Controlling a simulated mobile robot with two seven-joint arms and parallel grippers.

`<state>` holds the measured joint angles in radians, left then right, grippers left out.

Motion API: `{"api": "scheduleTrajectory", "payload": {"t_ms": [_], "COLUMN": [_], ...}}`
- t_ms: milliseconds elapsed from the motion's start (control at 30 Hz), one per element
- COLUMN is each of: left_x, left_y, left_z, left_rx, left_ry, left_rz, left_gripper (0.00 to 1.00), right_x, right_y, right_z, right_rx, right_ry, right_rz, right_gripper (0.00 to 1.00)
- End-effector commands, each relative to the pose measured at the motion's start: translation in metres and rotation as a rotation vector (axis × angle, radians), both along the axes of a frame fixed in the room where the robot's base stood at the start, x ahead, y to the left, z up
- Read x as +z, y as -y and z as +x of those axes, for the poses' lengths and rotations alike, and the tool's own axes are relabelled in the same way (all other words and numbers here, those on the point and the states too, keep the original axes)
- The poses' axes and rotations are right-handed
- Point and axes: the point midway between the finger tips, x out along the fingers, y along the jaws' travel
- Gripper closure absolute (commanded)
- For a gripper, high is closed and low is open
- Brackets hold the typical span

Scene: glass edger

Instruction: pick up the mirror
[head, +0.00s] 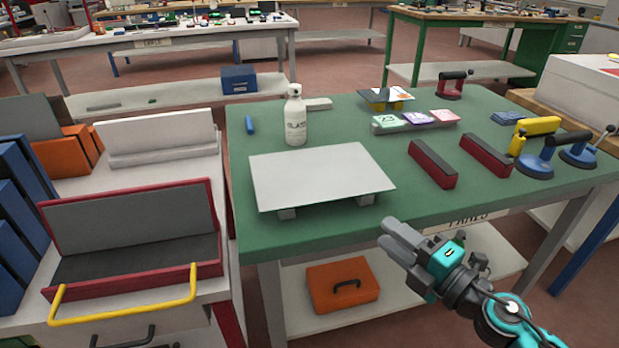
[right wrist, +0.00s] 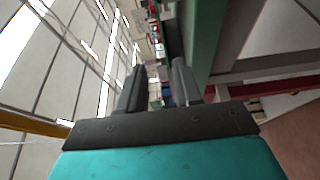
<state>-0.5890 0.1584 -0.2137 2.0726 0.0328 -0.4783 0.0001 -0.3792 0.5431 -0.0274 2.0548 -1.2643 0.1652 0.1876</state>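A flat, pale grey rectangular panel, which looks like the mirror (head: 320,175), lies level on small grey supports (head: 366,199) near the front edge of the green table (head: 425,206). My right gripper (head: 387,234) is in front of the table edge, to the lower right of the panel and apart from it. In the right wrist view, its two grey fingers (right wrist: 158,88) stand apart with nothing between them. The panel cannot be made out in that view. My left gripper is not in view.
A cart with a red-framed rack (head: 132,238) stands left. An orange case (head: 343,285) sits on the lower shelf.

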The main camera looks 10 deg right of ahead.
Motion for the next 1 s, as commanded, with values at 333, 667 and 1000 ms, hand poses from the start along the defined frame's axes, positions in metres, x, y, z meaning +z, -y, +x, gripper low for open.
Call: {"api": "scheduleTrajectory", "payload": {"t_ms": [333, 667, 1000], "left_x": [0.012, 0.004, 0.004], "left_y": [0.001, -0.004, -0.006], "left_z": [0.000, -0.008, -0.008], "left_rx": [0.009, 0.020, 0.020], "left_ry": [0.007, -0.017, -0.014], "left_rz": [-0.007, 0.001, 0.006], "left_gripper": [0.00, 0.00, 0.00], "right_x": [0.004, 0.000, -0.003], "right_y": [-0.019, -0.032, -0.051], "right_z": [0.043, 0.070, 0.105], "right_rx": [0.000, 0.000, -0.001], "right_ry": [0.005, 0.001, 0.003], "right_rz": [-0.003, -0.003, -0.002], "right_gripper": [0.66, 0.66, 0.66]}}
